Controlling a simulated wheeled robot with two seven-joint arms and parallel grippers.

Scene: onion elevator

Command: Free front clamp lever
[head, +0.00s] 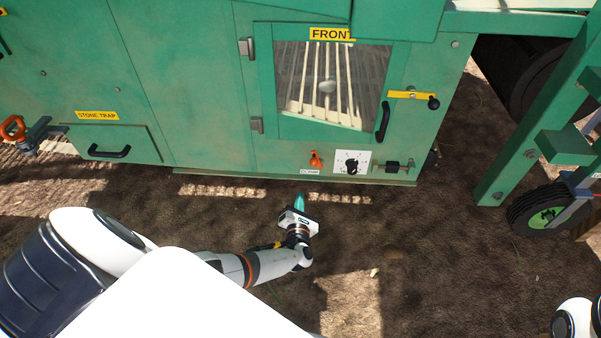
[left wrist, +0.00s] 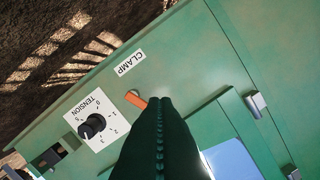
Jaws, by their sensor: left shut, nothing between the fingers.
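The front clamp lever (head: 316,158) is a small orange handle low on the green machine panel, below the window marked FRONT. A CLAMP label (left wrist: 131,62) sits beside it. My left gripper (head: 299,197) is shut and empty, pointing at the panel just below the lever in the head view. In the left wrist view the closed green fingers (left wrist: 153,102) reach up to the orange lever (left wrist: 136,99) and cover part of it. I cannot tell whether they touch it. My right gripper is out of view.
A tension dial (head: 351,163) on a white plate is right of the lever. The window door has a black handle (head: 383,122) and a yellow latch bar (head: 412,95). A stone trap drawer (head: 109,151) is at left. A wheel (head: 548,215) stands at right. Open soil lies in front.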

